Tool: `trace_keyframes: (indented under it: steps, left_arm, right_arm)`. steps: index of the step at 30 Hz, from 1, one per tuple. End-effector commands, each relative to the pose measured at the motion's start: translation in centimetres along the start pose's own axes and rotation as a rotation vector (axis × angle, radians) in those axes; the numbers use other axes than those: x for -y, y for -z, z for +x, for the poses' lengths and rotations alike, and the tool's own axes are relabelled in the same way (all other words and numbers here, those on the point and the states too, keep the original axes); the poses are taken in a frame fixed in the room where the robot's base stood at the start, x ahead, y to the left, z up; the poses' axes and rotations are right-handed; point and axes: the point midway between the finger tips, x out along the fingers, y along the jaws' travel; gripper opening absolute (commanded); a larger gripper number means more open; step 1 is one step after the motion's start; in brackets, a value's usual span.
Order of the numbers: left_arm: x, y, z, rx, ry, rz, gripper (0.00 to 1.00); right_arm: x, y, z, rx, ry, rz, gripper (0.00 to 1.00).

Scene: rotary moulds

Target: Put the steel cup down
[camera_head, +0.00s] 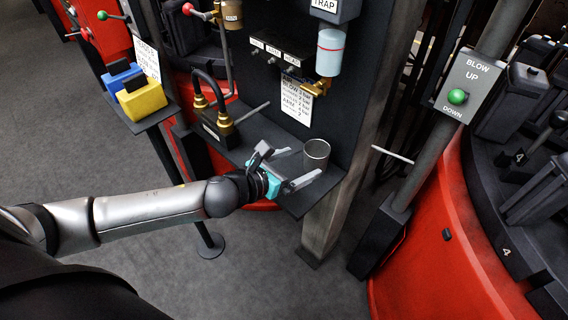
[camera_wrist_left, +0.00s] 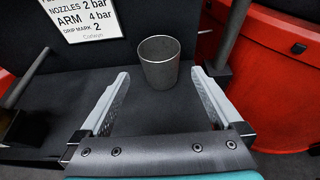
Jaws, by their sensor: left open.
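The steel cup (camera_head: 316,155) is a small grey metal cup, standing upright on the dark shelf (camera_head: 262,140) near its right end. In the left wrist view the cup (camera_wrist_left: 159,62) stands just beyond the fingertips, roughly between their lines, with its open mouth up. My left gripper (camera_head: 299,165) is open and empty, with its teal body low over the shelf's front edge. In the left wrist view the left gripper (camera_wrist_left: 160,80) has its two fingers wide apart, with bare shelf between them. My right gripper is not in view.
A brass fitting with a black hose (camera_head: 212,118) stands on the shelf left of the cup. A clear bottle (camera_head: 330,52) hangs above. A grey post (camera_head: 440,110) with a green button and a red machine (camera_head: 425,250) are to the right.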

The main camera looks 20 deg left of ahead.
Motion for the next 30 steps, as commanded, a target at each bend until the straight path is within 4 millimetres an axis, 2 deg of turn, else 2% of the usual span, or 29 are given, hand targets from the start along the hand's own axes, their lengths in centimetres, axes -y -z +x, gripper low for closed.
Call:
trace_keyframes:
  steps: [3,12,30]
  left_arm:
    - [0.1,0.0,-1.9,-0.003,0.002,0.002,1.00]
    - [0.0,0.0,-4.2,0.000,0.001,0.000,1.00]
    - [0.0,0.0,-4.4,0.001,0.001,0.000,1.00]
  right_arm:
    - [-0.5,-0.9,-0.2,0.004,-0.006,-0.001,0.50]
    - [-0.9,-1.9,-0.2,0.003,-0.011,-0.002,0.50]
    - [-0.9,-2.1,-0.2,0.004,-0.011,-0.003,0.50]
